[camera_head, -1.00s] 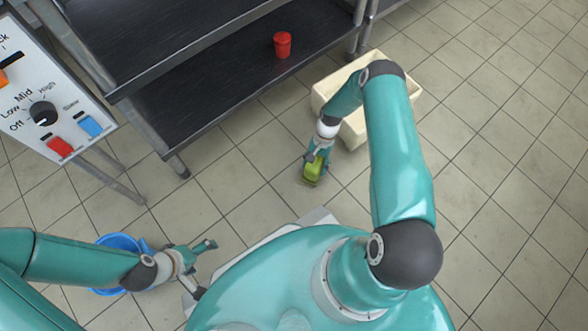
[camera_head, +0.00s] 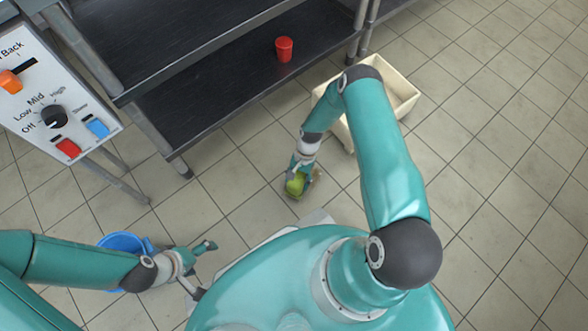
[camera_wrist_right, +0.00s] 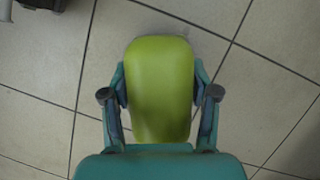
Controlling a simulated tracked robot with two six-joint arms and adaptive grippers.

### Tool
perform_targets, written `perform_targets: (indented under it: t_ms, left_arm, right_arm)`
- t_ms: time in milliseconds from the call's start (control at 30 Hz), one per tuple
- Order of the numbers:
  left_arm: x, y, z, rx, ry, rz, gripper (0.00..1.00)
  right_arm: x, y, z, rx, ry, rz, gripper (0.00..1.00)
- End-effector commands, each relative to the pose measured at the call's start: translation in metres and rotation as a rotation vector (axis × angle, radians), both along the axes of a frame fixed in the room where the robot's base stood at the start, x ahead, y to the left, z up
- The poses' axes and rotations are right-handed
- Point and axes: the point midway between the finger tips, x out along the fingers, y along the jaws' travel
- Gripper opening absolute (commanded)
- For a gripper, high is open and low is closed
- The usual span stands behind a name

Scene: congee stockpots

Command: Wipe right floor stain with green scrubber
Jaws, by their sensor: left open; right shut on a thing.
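The green scrubber (camera_head: 295,185) is down at the tiled floor in the head view, in front of the cream bin. My right gripper (camera_head: 299,174) is shut on it; in the right wrist view the scrubber (camera_wrist_right: 160,85) sits between both fingers. A small brownish patch (camera_head: 315,175), perhaps the floor stain, shows just right of the scrubber; the scrubber and gripper may hide part of it. I cannot tell whether the scrubber touches the floor. My left gripper (camera_head: 203,268) is open and empty beside the blue bucket.
A cream bin (camera_head: 402,88) stands behind my right gripper. A dark shelf rack (camera_head: 215,95) with a red cup (camera_head: 284,49) is at the back. The blue bucket (camera_head: 122,242) stands left, below a control panel (camera_head: 50,95). Floor on the right is clear.

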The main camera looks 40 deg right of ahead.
Motion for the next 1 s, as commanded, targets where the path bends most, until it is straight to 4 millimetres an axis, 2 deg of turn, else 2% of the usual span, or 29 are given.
perform_targets:
  t_ms: [33,600,1000]
  left_arm:
    - [0.0,0.0,0.008,0.0,-0.001,0.0,0.85]
    - [0.0,0.0,0.043,0.0,-0.001,0.0,0.85]
    - [0.0,0.0,0.045,0.0,-0.001,0.0,0.85]
  right_arm:
    - [0.0,0.0,0.009,0.0,0.0,0.001,0.32]
    - [0.002,0.002,0.059,0.0,-0.001,0.007,0.32]
    - [0.002,0.003,0.064,0.0,0.0,0.01,0.32]
